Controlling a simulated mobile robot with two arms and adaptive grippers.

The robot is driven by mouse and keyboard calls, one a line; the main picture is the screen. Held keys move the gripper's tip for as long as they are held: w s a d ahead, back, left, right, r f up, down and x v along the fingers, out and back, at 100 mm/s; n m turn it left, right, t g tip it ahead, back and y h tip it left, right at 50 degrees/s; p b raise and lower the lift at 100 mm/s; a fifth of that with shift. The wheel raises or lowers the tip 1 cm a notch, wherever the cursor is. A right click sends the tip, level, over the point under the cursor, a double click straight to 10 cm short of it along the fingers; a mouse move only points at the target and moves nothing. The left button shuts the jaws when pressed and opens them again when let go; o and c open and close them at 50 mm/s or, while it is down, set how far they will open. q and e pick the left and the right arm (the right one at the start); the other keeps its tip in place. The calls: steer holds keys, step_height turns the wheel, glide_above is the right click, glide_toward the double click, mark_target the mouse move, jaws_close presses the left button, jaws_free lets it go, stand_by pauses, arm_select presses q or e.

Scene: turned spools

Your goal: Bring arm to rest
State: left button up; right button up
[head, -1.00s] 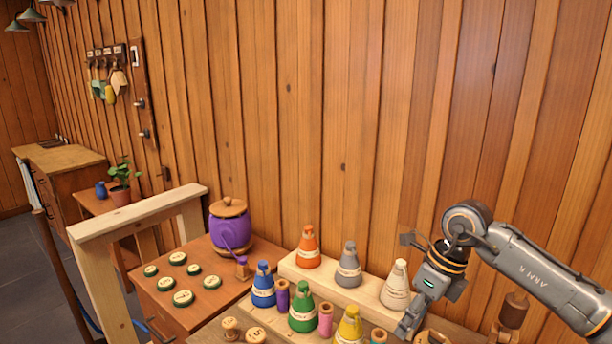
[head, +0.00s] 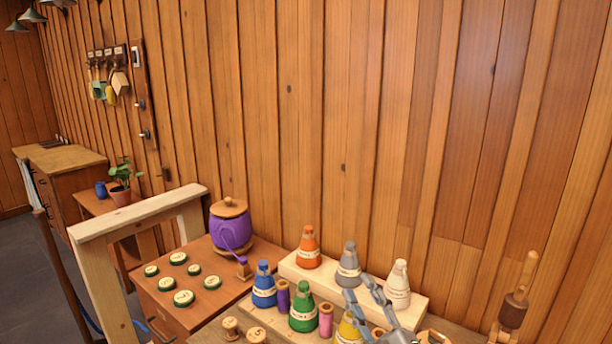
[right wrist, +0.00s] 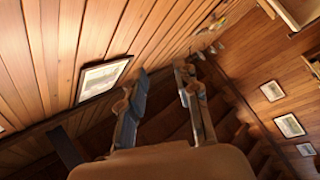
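My right gripper (head: 360,287) shows at the lower right of the head view, its two fingers pointing up and apart. It appears in front of the row of coloured cones, near the yellow cone (head: 348,331) and the grey cone (head: 348,265). In the right wrist view the fingers (right wrist: 160,72) are spread with nothing between them. Most of my right arm is below the head view's edge. My left gripper is in neither view.
A pale stepped block (head: 425,308) bears an orange cone (head: 308,248) and a white cone (head: 398,285). Blue (head: 264,287) and green cones (head: 303,309) and spools stand before it. The wall above is clear.

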steer(key=s+d+f+m+g+h, duration=0.4)
steer(key=d+f+m+h, duration=0.25)
steer(key=f, duration=0.55)
steer(key=s+d+f+m+g, duration=0.25)
steer(key=s+f+g, duration=0.35)
steer(key=s+f, duration=0.45)
steer(key=s+d+f+m+g, duration=0.25)
steer(key=s+f+g, duration=0.4)
steer(key=s, duration=0.75)
step_height(320, 180, down, 31)
steer(key=a+g+b, duration=0.1)
steer(key=b, duration=0.4)
steer(key=s+d+f+b, duration=0.1)
steer(key=s+f+b, duration=0.1)
steer(key=s+f, duration=0.7)
steer(key=s+d+f+g+b, duration=0.1)
steer(key=s+d+f+b, duration=0.1)
steer(key=s+f, duration=0.7)
step_height(320, 180, down, 3)
steer(key=shift+f+b, duration=0.1)
steer(key=shift+b, duration=0.4)
